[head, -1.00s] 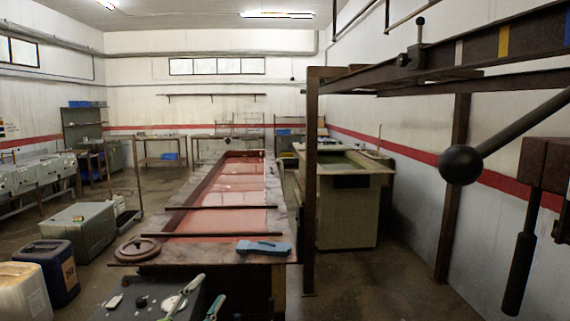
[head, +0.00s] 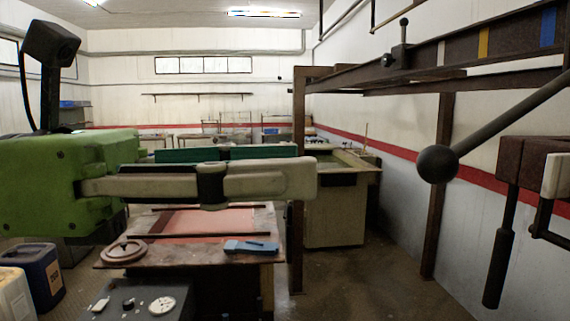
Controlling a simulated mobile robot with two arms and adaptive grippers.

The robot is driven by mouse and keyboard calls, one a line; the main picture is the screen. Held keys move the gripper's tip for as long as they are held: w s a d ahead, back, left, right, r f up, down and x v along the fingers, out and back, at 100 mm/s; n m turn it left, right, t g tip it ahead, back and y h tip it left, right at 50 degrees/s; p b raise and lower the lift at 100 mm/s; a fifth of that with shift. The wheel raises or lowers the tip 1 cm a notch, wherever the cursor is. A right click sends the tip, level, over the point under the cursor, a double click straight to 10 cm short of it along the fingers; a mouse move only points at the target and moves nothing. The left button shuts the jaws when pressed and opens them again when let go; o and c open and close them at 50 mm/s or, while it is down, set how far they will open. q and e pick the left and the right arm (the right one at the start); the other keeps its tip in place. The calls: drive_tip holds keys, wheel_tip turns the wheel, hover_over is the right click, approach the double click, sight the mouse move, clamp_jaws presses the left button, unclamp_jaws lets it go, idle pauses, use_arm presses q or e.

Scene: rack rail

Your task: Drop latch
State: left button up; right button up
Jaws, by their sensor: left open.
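A small upright lever with a dark ball top (head: 404,32) stands on the brown overhead rail (head: 460,48) at the upper right. A round dark knob (head: 388,60) sits at its foot. I cannot tell for certain which part is the latch. My left gripper (head: 302,166) reaches in from the left at mid-height, its fingers pointing right. It is open, with nothing seen between the fingers. In the picture it is below and left of the lever, apart from the rail. Its near finger hides much of the far one. My right gripper is not in view.
A rod with a large black ball (head: 437,164) juts in from the right. A brown block (head: 522,160) with a hanging dark grip (head: 498,268) is beside it. A brown post (head: 298,225) stands mid-picture. A bench with a blue tool (head: 250,247) lies below my gripper.

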sight(419, 166)
use_arm(q)
drive_tip(key=shift+f, duration=0.1)
drive_tip(key=d+p, duration=0.2)
drive_tip(key=d, duration=0.5)
drive_tip(key=shift+d, duration=0.2)
drive_tip(key=shift+w+d+b, duration=0.2)
drive_tip(key=shift+d+b, duration=0.15)
drive_tip(key=shift+d, duration=3)
drive_tip(key=shift+c, duration=0.3)
drive_tip(key=c, duration=0.9)
